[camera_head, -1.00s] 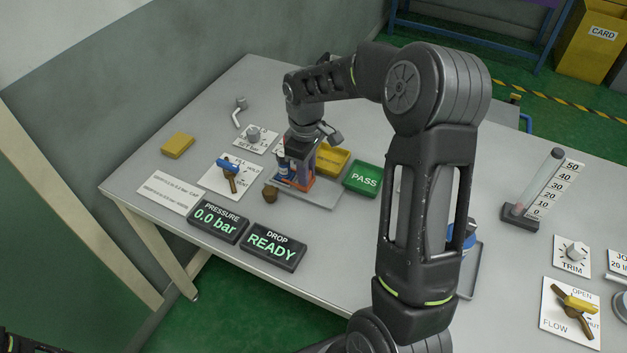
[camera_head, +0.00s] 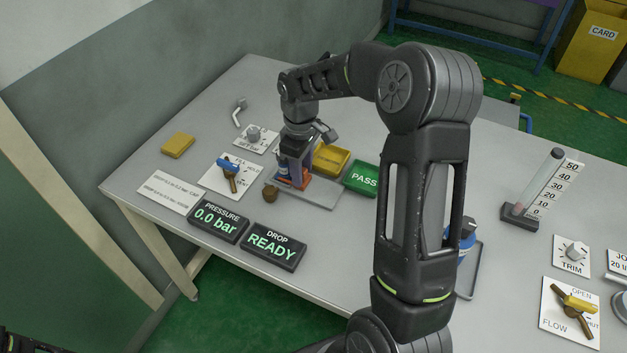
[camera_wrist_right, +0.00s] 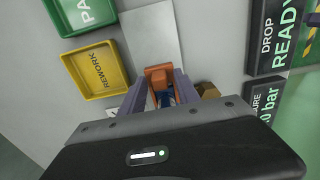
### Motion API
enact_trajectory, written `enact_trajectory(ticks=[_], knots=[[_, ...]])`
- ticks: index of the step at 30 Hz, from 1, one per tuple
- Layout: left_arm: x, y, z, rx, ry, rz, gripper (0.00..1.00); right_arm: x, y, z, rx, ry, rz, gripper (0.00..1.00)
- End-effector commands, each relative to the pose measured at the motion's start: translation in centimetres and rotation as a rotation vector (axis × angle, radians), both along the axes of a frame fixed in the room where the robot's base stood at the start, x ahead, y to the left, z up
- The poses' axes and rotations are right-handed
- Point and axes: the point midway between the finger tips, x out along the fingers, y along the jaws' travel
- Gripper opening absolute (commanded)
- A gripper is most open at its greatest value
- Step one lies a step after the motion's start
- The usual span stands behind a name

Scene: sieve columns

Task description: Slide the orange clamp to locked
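The orange clamp (camera_head: 304,183) is on the small column fixture on the grey tray (camera_head: 322,199). In the head view it is mostly hidden behind my right gripper (camera_head: 295,172). In the right wrist view the orange clamp (camera_wrist_right: 159,74) shows at the fingertips of my right gripper (camera_wrist_right: 164,80), with a blue part (camera_wrist_right: 165,98) between the fingers. The fingers are apart, one on each side; contact with the clamp is not clear. The clamp's position marking cannot be read.
A yellow REWORK tray (camera_head: 331,158) and green PASS tray (camera_head: 362,178) stand close by the fixture. A brown knob (camera_head: 270,194) is at its front left. PRESSURE (camera_head: 218,218) and DROP (camera_head: 272,246) displays stand in front. A blue-handled valve (camera_head: 229,168) is left.

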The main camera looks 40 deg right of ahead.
Motion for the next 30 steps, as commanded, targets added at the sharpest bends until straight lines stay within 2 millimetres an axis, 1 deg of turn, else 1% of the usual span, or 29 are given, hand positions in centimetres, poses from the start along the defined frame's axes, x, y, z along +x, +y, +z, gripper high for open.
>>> enact_trajectory(ticks=[5, 8, 24, 30], knots=[[0.0, 0.0, 0.1, 0.0, 0.0, 0.0, 0.77, 0.0, 0.0, 0.1, 0.0, 0.001, 0.0, 0.38], [0.0, 0.0, 0.5, 0.0, 0.0, 0.0, 0.77, 0.0, 0.0, 0.6, 0.0, 0.001, 0.0, 0.38], [0.0, 0.0, 3.9, 0.0, 0.0, 0.0, 0.77, -0.1, 0.0, 5.3, 0.0, 0.002, 0.0, 0.38], [0.0, 0.0, 4.4, 0.0, 0.0, 0.0, 0.77, -0.1, 0.0, 6.0, 0.0, 0.001, 0.0, 0.38]])
